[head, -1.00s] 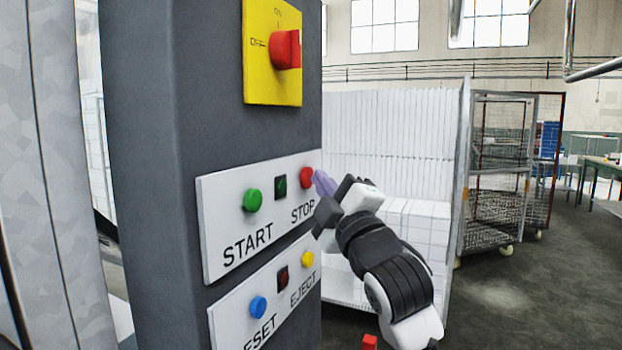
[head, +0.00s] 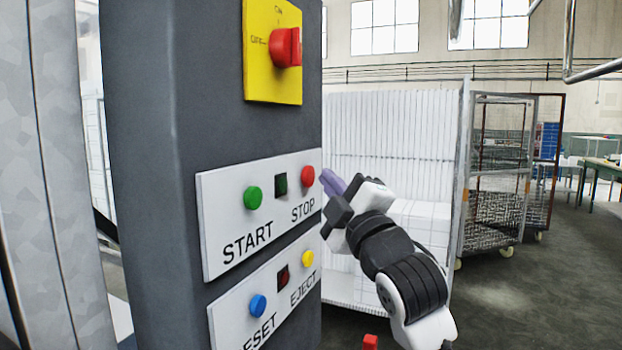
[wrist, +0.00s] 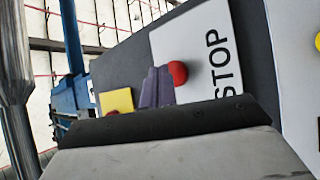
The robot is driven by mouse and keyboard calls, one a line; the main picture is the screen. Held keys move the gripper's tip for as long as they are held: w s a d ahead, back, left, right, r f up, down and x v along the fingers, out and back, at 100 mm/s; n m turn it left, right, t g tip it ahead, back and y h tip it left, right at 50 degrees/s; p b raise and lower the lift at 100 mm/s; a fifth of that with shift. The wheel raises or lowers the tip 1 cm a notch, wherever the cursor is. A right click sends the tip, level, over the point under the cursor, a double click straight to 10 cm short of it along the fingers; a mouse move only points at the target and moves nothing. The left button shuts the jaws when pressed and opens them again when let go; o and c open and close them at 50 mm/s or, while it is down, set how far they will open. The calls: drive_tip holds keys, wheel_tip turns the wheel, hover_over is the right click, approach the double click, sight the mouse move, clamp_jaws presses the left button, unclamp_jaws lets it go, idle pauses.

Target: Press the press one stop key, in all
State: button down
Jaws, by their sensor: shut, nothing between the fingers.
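The red STOP key (head: 308,176) is a round button at the right end of the upper white label plate (head: 235,262) on a dark grey cabinet. My gripper (head: 328,180) is shut and empty, with its purple fingertips just right of the red key. A small gap shows between the tips and the key in the head view. In the wrist view the purple fingers (wrist: 156,88) stand beside the red STOP key (wrist: 178,73), and the word STOP reads sideways.
A green START button (head: 253,198) and a small dark green lamp (head: 281,184) share the plate. Below are a blue RESET button (head: 258,306) and a yellow EJECT button (head: 307,258). A yellow panel with a red rotary switch (head: 286,47) is above. White blocks (head: 390,130) stand behind my arm.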

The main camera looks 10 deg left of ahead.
drive_tip(key=d, duration=0.1)
drive_tip(key=s+d+b, duration=0.1)
drive_tip(key=d, duration=0.2)
drive_tip(key=shift+s+d, duration=0.3)
drive_tip(key=shift+d, duration=0.1)
idle(0.6)
